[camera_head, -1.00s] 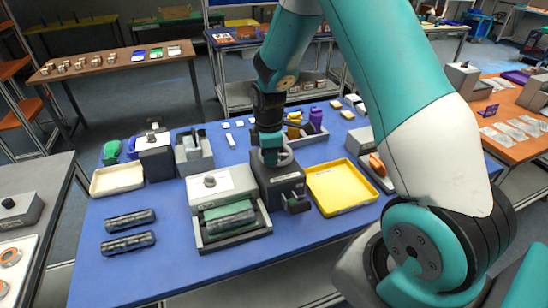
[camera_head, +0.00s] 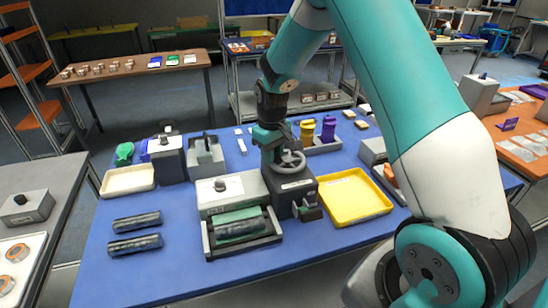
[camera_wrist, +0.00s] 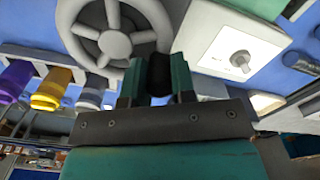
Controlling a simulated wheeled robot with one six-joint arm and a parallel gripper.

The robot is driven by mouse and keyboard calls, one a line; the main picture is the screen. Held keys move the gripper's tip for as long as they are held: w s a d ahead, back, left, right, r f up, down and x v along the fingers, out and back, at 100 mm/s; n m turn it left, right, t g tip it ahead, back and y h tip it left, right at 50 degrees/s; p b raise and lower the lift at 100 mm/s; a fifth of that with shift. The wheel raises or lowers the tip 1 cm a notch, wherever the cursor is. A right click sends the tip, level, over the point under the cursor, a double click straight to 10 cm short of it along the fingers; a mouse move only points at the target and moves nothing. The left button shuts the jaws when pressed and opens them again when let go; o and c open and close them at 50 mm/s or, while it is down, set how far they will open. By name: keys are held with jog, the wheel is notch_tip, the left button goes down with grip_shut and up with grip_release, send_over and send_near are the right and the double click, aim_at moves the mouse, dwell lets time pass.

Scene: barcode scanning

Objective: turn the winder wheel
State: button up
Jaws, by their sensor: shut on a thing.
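The grey spoked winder wheel (camera_head: 292,160) lies flat on top of a dark winder box (camera_head: 292,192) near the middle of the blue table. It fills the upper left of the wrist view (camera_wrist: 113,43). My gripper (camera_head: 268,147) points down at the wheel's left rim in the head view. In the wrist view my gripper (camera_wrist: 157,75) is shut on a dark upright handle (camera_wrist: 158,72) beside the wheel's rim. The handle's base and its joint to the wheel are hidden.
A grey-white machine (camera_head: 236,208) with a green roller stands left of the winder. A yellow tray (camera_head: 352,197) lies at its right. Coloured bottles (camera_head: 328,130) stand behind. Two dark rollers (camera_head: 136,232) lie at the left, with clear table around them.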

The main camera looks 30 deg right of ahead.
jog(key=m, duration=0.2)
jog(key=w+m, duration=0.1)
jog(key=shift+w+d+m+b, duration=0.15)
jog(key=shift+d+m+b, duration=0.15)
jog(key=shift+d+m, duration=0.1)
jog(key=m, duration=0.1)
jog(key=w+d+m, duration=0.1)
jog(key=m, duration=0.1)
jog(key=shift+m, duration=0.3)
jog(key=m, duration=0.1)
jog(key=d+m, duration=0.1)
jog(key=m, duration=0.1)
jog(key=m+b, duration=0.1)
jog(key=shift+w+d, duration=0.2)
jog(key=shift+d, duration=0.2)
jog(key=shift+d+m+b, duration=0.15)
jog(key=shift+d+m, duration=0.25)
jog(key=shift+m, duration=0.75)
jog(key=shift+d+m+b, duration=0.15)
jog(key=shift+d+m, duration=0.25)
jog(key=shift+m, duration=0.75)
jog(key=shift+s, duration=0.1)
jog(key=o, duration=0.9)
